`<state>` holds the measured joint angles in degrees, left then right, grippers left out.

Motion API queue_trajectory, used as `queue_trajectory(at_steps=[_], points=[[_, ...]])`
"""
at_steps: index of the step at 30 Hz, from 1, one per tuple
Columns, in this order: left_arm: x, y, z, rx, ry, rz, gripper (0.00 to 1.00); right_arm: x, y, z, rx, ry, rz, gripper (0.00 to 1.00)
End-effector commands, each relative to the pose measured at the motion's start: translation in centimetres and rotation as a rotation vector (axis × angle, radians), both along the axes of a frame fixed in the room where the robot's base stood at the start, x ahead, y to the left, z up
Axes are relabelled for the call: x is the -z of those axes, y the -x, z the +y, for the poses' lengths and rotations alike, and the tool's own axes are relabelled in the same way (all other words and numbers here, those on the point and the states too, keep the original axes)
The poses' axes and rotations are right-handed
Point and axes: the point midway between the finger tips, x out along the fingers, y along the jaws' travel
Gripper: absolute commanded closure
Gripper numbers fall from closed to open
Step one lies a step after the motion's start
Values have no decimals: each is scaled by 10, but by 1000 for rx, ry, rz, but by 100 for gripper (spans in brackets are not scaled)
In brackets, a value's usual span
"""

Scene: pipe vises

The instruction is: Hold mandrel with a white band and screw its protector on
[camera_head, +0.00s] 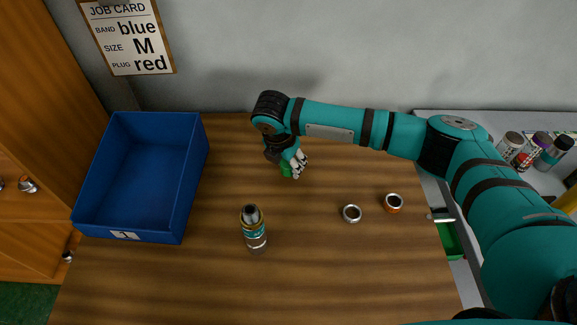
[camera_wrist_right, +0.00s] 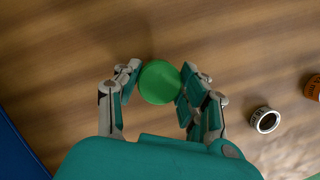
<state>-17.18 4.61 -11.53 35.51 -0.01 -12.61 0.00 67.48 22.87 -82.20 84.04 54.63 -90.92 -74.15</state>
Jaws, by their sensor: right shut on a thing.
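My right gripper (camera_head: 290,168) is shut on a green round piece, possibly a protector, above the back middle of the table. In the right wrist view, the green piece (camera_wrist_right: 160,82) shows as a flat disc between the fingers (camera_wrist_right: 160,88). A mandrel-like cylinder (camera_head: 255,232) with a dark tip, a yellowish collar and a teal band with pale marks stands upright on the table. My right gripper is behind it and apart from it. My left gripper is not in view.
A blue bin (camera_head: 128,236) stands at the left. Banded cylinders (camera_head: 533,150) stand on a grey surface beyond the table. A job card (camera_head: 128,35) hangs on the wall. The front table is clear.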

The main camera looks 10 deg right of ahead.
Motion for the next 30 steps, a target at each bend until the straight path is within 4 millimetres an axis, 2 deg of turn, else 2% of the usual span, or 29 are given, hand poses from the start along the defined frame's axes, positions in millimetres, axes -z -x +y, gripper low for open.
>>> queue_trajectory(at_steps=[6,12,17,25,27,30], points=[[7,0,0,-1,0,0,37,-45,-1,0,0,-2,-5,77],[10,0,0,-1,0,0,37,-76,-1,0,0,-2,-3,77],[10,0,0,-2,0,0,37,-85,0,0,-1,-1,-1,77],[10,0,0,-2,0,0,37,-86,0,0,0,-1,-1,77],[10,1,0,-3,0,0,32,-86,0,0,0,-1,-1,77],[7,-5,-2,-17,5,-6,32,-88,0,2,-15,-1,-1,77]])
